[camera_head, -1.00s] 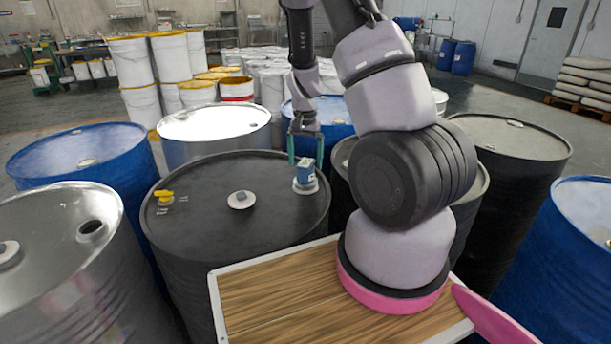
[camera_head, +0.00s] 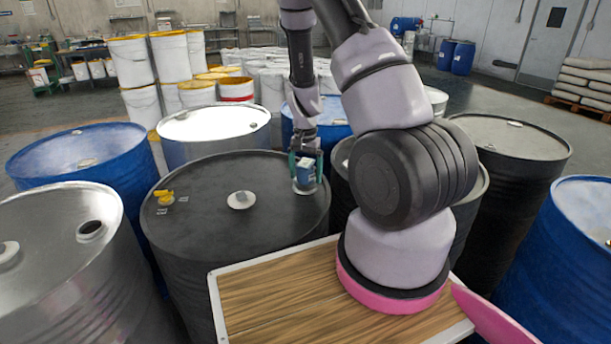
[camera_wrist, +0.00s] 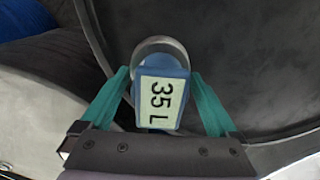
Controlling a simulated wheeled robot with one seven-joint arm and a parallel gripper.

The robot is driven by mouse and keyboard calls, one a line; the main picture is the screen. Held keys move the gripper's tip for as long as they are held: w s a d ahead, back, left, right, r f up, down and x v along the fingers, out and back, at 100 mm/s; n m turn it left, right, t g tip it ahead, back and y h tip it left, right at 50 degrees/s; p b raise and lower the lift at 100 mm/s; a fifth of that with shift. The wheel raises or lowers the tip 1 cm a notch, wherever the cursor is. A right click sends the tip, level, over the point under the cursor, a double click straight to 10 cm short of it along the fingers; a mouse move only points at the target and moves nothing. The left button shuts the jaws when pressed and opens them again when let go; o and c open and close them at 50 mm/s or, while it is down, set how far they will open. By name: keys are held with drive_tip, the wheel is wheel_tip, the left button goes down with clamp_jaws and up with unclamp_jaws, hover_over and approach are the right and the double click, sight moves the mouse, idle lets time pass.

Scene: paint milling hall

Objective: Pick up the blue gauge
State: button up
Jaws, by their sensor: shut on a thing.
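The blue gauge (camera_head: 305,172) stands on a pale round fitting near the right edge of the black drum's lid (camera_head: 225,180). My gripper (camera_head: 306,172) has come down over the gauge. Its green fingers (camera_wrist: 163,100) are on both sides of the gauge and shut on it. The gauge looks upright and still at the lid; I cannot tell whether it is clear of the fitting.
The same lid bears a yellow valve (camera_head: 164,197) and a pale round cap (camera_head: 241,200). My wooden deck lies in front.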

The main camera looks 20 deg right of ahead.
wheel_tip(320, 180, up, 21)
idle(0.8)
